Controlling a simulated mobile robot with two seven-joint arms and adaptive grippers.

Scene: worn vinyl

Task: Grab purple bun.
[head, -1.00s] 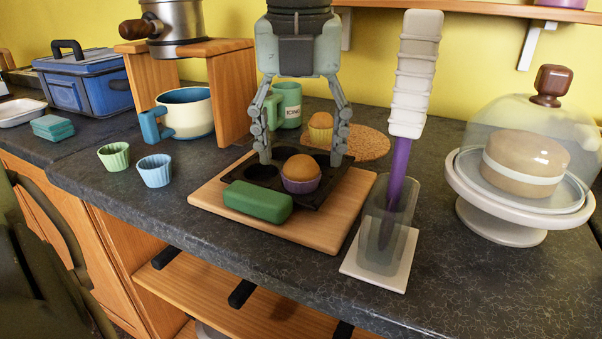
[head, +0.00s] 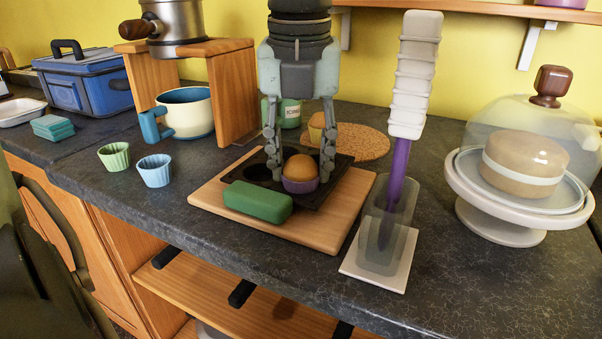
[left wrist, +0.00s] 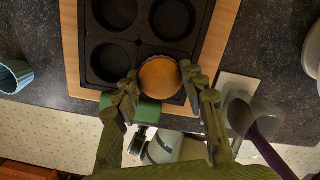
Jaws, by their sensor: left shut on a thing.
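The purple bun (head: 300,174), an orange-brown top in a purple cup, sits in the near right part of the dark muffin tin (head: 338,172). My left gripper (head: 300,176) comes down from above with one finger on each side of the bun and is shut on it. In the left wrist view the bun (left wrist: 160,78) lies between the two fingertips, its round top facing the camera. The bun still sits at the tin's level. My right gripper is not in view.
The tin rests on a wooden board (head: 325,235) with a green block (head: 258,201) in front. A domed cake stand (head: 500,223) is far right.

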